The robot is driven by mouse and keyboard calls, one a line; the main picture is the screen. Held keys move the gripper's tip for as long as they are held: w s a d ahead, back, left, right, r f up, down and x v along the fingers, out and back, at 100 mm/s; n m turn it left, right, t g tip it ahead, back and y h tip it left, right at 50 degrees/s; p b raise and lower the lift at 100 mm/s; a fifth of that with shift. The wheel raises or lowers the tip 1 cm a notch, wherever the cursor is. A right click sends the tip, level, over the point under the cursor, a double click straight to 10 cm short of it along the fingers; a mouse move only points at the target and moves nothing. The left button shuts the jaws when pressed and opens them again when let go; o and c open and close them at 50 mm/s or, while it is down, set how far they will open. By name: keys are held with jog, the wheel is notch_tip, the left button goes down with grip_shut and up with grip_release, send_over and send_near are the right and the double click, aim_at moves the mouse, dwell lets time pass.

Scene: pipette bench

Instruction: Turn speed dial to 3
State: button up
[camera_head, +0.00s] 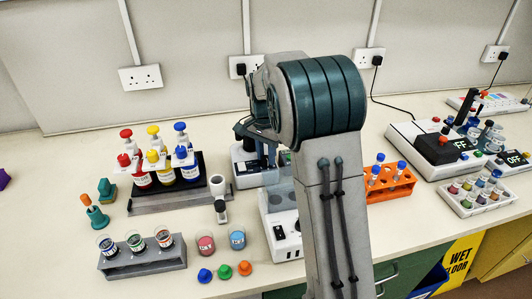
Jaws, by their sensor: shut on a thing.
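My gripper (264,163) points down at the front of a white device (241,173) at the back middle of the bench. Its dark fingers are shut on what appears to be the speed dial, which the fingers and the arm hide. I cannot read the dial's setting. A second white unit (284,238) with a clear lid and a black switch on its front stands nearer, partly behind my arm.
A rack of red, yellow and blue bottles (154,174) and a grey rack of cups (143,262) stand left. An orange tube rack (390,187) and devices with displays (446,148) stand right.

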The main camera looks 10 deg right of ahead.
aim_at(263, 158)
jog(key=n, duration=0.4)
jog(key=shift+n, duration=2.3)
jog(key=o, duration=1)
jog(key=shift+r, duration=0.1)
notch_tip(263, 158, up, 14)
jog(key=shift+a, duration=0.45)
jog(key=shift+f, duration=0.2)
